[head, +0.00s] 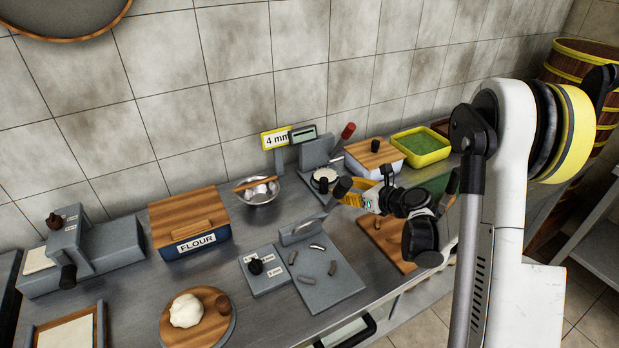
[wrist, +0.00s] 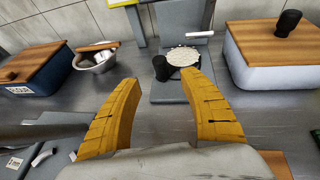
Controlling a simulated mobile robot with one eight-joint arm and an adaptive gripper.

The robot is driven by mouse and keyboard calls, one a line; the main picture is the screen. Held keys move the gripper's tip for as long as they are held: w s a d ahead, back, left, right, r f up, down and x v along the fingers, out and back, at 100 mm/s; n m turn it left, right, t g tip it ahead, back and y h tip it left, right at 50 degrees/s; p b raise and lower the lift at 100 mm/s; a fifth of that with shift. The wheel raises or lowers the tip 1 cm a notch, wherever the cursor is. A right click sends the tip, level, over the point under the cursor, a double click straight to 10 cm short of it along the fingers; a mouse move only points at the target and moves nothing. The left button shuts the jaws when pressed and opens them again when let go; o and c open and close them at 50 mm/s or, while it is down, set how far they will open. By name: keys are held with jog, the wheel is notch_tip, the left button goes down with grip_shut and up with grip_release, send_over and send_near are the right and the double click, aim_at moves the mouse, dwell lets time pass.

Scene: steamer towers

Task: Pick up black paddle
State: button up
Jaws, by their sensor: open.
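No flat black paddle shows clearly, and I cannot tell which dark piece it is. A short black upright piece (wrist: 160,68) stands beside a pale round disc (wrist: 185,57) on a grey press in the wrist view. It lies just beyond and between my fingertips, with no contact visible. In the head view this black piece (head: 322,186) is in front of the press, left of my gripper. My gripper (wrist: 158,78) has two yellow fingers spread apart with nothing between them. In the head view its yellow fingers show over the counter, partly hidden by my wrist.
A wooden-lidded white box (wrist: 280,65) with a black knob is at right. A metal bowl (head: 259,192) and a blue FLOUR box (head: 195,238) stand left. A grey board (head: 325,285) with several small pieces lies in front. The press has a red-handled lever (head: 347,131).

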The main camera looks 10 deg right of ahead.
aim_at(326, 181)
jog(key=b+x, duration=0.1)
jog(key=x, duration=0.5)
jog(key=b+x, duration=0.1)
jog(key=x, duration=0.1)
jog(key=b+x, duration=0.1)
jog(key=x, duration=0.1)
jog(key=shift+w+a+r, duration=0.15)
jog(key=shift+w+r, duration=0.15)
jog(key=shift+r, duration=0.1)
jog(key=shift+c, duration=0.2)
grip_shut()
